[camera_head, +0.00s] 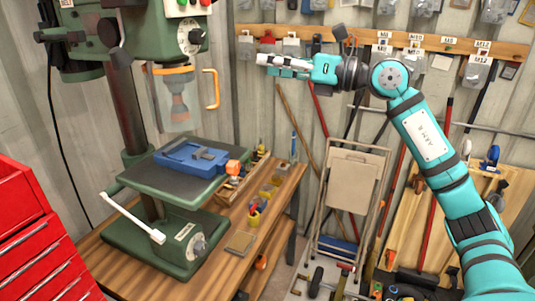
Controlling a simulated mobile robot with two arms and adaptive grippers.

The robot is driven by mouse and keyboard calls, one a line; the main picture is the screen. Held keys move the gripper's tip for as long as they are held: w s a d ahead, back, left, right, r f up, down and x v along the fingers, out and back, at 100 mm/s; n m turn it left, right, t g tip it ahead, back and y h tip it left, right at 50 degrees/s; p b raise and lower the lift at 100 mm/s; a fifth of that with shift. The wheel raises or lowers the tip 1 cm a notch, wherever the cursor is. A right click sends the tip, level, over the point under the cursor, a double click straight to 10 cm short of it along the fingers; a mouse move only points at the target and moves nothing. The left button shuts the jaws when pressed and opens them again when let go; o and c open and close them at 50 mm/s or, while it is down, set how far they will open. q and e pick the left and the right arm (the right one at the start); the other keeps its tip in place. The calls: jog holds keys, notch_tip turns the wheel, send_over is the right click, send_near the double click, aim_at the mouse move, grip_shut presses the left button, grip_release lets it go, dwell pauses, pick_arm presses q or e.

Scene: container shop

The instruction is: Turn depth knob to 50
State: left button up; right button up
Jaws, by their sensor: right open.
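A green drill press (130,100) stands on the wooden bench at the left. A round dial knob (191,37) with a black centre and pale markings is on the right side of its head. Its reading is too small to make out. Another small grey knob (198,246) sits beside a white label on the press base. My right gripper (264,65) is raised to the right of the press head, pointing left toward it. It is open and empty, apart from the dial knob and a little lower in the picture. My left gripper is out of view.
A clear guard with an orange handle (211,90) hangs below the press head. A blue vise (190,158) sits on the press table. A red tool cabinet (40,245) stands at the left. A folded step ladder (352,180) and a wall tool rail (400,40) are behind my right arm.

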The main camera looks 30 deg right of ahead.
jog(key=w+d+f+m+t+b, duration=0.1)
jog(key=w+f+m, duration=0.2)
jog(key=f, duration=0.5)
jog(key=w+d+f+m+t+h+b, duration=0.1)
jog(key=w+f+m, duration=0.2)
jog(key=f+m, duration=0.3)
jog(key=w+d+f+m+t+h+b, duration=0.1)
jog(key=w+f+m, duration=0.3)
jog(key=f, duration=0.7)
jog(key=shift+d+f, duration=0.15)
jog(key=shift+d, duration=0.3)
jog(key=shift+w, duration=0.1)
